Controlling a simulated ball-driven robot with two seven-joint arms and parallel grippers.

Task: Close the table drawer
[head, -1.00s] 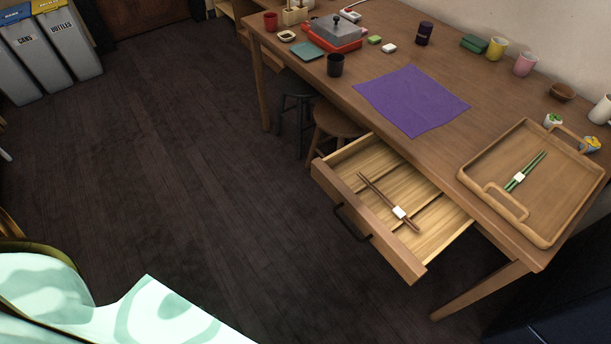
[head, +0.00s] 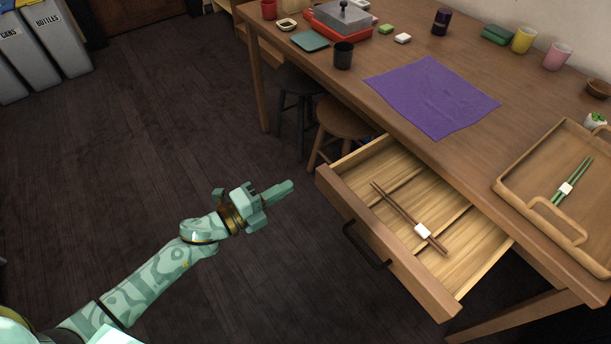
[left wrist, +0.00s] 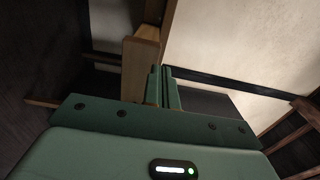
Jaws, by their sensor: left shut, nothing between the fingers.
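The table drawer (head: 396,245) stands pulled out from the wooden table (head: 335,75) in the head view. It has a black handle (head: 366,246) on its front. A pair of brown chopsticks with a white band (head: 422,231) lies inside it. My left gripper (head: 284,188) is shut and empty, a little left of the drawer front's far end and apart from it. The left wrist view shows the shut fingers (left wrist: 165,88), with a wooden piece (left wrist: 140,70) that looks like the drawer's end beside them. My right gripper is in neither view.
Two stools, one dark (head: 297,97) and one brown (head: 343,121), stand under the table beyond the drawer. A wooden tray (head: 507,188) with green chopsticks and a purple cloth (head: 431,97) lie on the tabletop.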

